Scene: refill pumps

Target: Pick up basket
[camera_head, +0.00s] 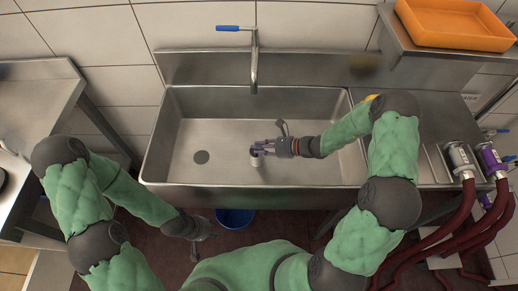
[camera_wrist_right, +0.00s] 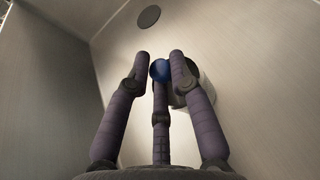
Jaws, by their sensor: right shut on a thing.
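A small pale grey cylinder with a blue part (camera_wrist_right: 206,92) is in the sink; whether it is the basket I cannot tell for sure. It also shows as a small whitish piece (camera_head: 255,161) in the head view. My right gripper (camera_head: 258,151) is low inside the sink, its purple fingers shut on this cylinder. In the right wrist view the fingers (camera_wrist_right: 163,68) partly hide it. My left gripper (camera_head: 203,230) hangs low in front of the sink, beside a blue bucket; its fingers are too dark and small to read.
The steel sink (camera_head: 215,108) has a dark drain (camera_head: 201,157) and a blue-handled tap (camera_head: 254,65) at the back. An orange tray (camera_head: 455,22) stands on the upper right shelf. The blue bucket (camera_head: 236,218) is on the floor. Red hoses (camera_head: 462,215) run at the right.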

